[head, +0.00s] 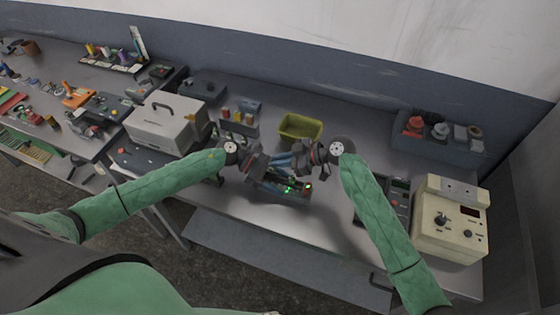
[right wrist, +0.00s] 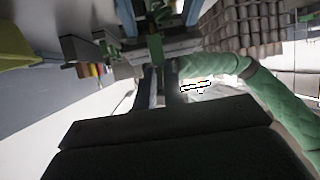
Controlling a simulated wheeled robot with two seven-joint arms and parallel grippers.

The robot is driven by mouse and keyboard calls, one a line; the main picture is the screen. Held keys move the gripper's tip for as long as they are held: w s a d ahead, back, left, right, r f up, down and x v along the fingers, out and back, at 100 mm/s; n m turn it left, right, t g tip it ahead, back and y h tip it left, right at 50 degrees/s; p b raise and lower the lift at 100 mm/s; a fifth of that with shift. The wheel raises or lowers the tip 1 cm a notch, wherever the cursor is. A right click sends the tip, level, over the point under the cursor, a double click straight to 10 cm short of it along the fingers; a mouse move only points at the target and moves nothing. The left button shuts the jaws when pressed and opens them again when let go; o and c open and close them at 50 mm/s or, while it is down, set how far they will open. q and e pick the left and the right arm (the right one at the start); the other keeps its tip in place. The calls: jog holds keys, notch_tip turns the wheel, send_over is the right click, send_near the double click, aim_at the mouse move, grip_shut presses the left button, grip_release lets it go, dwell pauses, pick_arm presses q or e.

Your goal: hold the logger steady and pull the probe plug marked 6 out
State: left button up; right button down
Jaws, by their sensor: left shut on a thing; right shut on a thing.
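The logger (head: 292,192), a small dark unit with green and orange lights, is on the bench just below my two grippers. My left gripper (head: 270,168) is shut at the logger's left side, its fingertips partly hidden. My right gripper (head: 300,164) is shut above the logger's upper side. In the right wrist view its two fingers (right wrist: 159,70) close on something small beneath a grey and green body. I take this small thing as a probe plug, but no number is legible and it is mostly hidden. I cannot tell whether it is still seated.
A yellow-green bin (head: 300,128) stands behind the grippers. A grey case (head: 167,124) is at left, a cream instrument box (head: 450,220) at right, and a grey tray of parts (head: 440,140) at the back right. The front bench strip (head: 235,205) is clear.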

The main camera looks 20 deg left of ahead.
pick_arm(q)
jog(key=o, duration=1.3)
jog(key=v, duration=1.2)
